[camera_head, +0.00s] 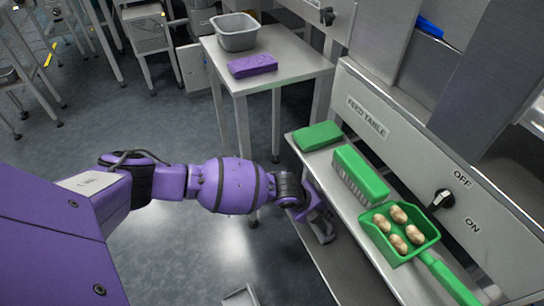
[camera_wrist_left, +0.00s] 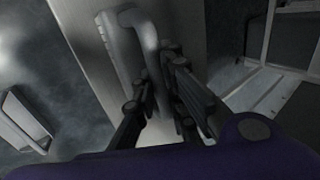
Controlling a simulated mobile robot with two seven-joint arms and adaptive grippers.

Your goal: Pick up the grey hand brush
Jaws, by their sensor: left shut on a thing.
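My left gripper (camera_head: 318,218) is at the left edge of the feed table, low beside its lower shelf. In the left wrist view its dark fingers (camera_wrist_left: 162,85) are shut on the curved part of a grey object, which I take to be the grey hand brush (camera_wrist_left: 118,48). The brush lies along a pale grey surface, and its lower end is hidden behind the fingers. I cannot tell whether it touches that surface. In the head view the gripper mostly hides it. My right gripper is not in view.
A steel side table (camera_head: 290,68) bears a grey tub (camera_head: 236,32) and a purple block (camera_head: 252,66). Open floor lies left.

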